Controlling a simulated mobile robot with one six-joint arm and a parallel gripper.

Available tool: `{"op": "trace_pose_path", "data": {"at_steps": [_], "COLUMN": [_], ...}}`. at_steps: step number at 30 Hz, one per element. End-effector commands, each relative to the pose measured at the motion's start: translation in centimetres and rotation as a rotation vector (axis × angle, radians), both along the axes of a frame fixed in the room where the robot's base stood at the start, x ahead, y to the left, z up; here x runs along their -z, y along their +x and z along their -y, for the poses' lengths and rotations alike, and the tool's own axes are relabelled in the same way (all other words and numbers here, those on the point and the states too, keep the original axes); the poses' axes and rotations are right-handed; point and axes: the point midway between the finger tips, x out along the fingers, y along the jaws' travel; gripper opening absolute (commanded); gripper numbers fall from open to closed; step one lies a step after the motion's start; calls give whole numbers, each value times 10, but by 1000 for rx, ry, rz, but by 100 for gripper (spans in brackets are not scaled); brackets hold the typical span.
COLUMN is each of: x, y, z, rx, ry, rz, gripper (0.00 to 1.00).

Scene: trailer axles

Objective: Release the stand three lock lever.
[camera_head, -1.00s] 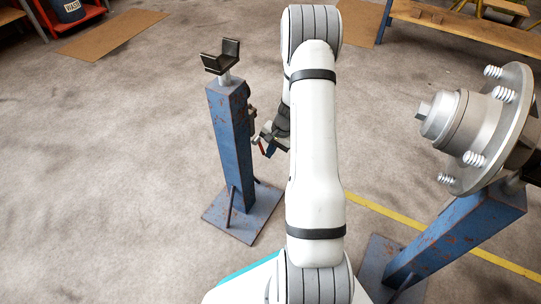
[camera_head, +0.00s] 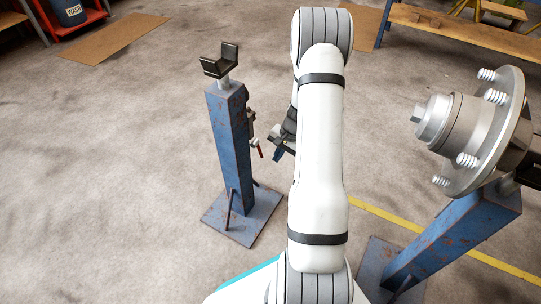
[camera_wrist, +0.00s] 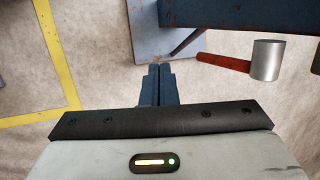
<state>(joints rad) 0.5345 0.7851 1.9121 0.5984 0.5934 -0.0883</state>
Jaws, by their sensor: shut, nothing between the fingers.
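The blue stand (camera_head: 230,140) with a black V-shaped head (camera_head: 221,61) stands upright on its square base left of my arm. Its lock lever (camera_head: 260,152) has a red grip and hangs steeply downward on the stand's right side. In the wrist view, the red grip (camera_wrist: 226,63) and a silver cylinder at its right end (camera_wrist: 267,60) lie right of my fingers. My gripper (camera_head: 277,155) is just right of the lever, with a visible gap. Its blue fingers are together and empty in the wrist view (camera_wrist: 155,74). My arm hides part of the wrist.
A second blue stand (camera_head: 440,240) at the right bears a metal hub with studs (camera_head: 470,130). A yellow floor line (camera_head: 385,215) runs behind it. A wooden bench (camera_head: 465,28) and a blue drum (camera_head: 70,11) are at the back. The floor left of the stand is clear.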

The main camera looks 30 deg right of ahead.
Motion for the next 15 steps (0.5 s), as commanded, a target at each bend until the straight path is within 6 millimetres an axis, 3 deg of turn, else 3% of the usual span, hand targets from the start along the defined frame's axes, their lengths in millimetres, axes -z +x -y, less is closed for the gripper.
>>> {"op": "trace_pose_path", "data": {"at_steps": [6,15], "x": [-19,-28], "y": [-38,-66], "z": [39,66], "rx": [10,4], "ry": [1,1], "rz": [0,0], "gripper": [0,0]}}
